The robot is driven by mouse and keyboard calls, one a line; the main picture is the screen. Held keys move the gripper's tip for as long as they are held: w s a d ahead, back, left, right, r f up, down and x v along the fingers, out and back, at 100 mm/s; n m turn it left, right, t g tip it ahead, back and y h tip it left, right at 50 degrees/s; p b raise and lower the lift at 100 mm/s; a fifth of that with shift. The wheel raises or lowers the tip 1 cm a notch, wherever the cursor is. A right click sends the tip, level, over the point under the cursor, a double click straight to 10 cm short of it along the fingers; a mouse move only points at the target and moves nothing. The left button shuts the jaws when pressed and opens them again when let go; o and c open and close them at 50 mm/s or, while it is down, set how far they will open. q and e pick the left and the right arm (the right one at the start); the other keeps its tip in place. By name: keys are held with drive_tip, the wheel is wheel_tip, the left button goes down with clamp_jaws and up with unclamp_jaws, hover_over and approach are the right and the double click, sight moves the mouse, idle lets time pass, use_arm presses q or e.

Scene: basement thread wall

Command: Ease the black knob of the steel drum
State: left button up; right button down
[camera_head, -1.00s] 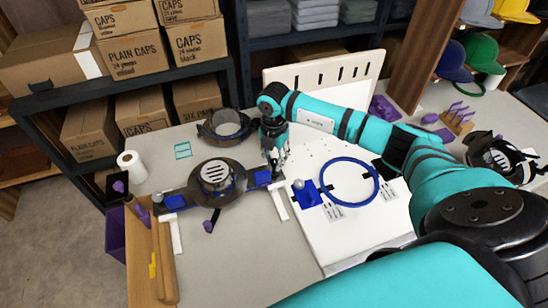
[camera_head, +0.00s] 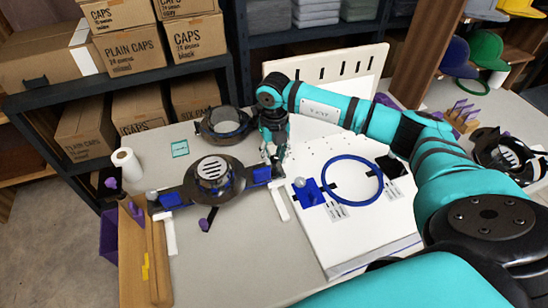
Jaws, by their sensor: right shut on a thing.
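The steel drum (camera_head: 212,171) is a slotted metal cylinder in a dark brim-like ring, mid-table. A dark bar with blue blocks (camera_head: 261,174) runs out on both sides of it. My right gripper (camera_head: 275,163) reaches down at the bar's right end, beside the right blue block. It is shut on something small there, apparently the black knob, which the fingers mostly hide. A purple-tipped black lever (camera_head: 206,220) sticks out at the front of the drum. My left gripper is not in view.
A white board with a blue ring (camera_head: 352,181) lies right of the drum, under my right arm. A dark ring-shaped holder (camera_head: 226,124) stands behind. A white roll (camera_head: 128,164) stands left. The front grey tabletop (camera_head: 240,255) is clear.

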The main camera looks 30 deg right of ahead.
sight(275, 157)
drive_tip(key=n+b, duration=0.1)
drive_tip(key=n, duration=0.2)
drive_tip(key=shift+n+b, duration=0.75)
drive_tip(key=shift+n, duration=0.65)
drive_tip(key=c, duration=1.1)
unclamp_jaws()
drive_tip(key=shift+r, duration=0.2)
wheel_tip(275, 157, up, 8)
drive_tip(key=shift+d+f, duration=0.1)
drive_tip(key=shift+f, duration=0.05)
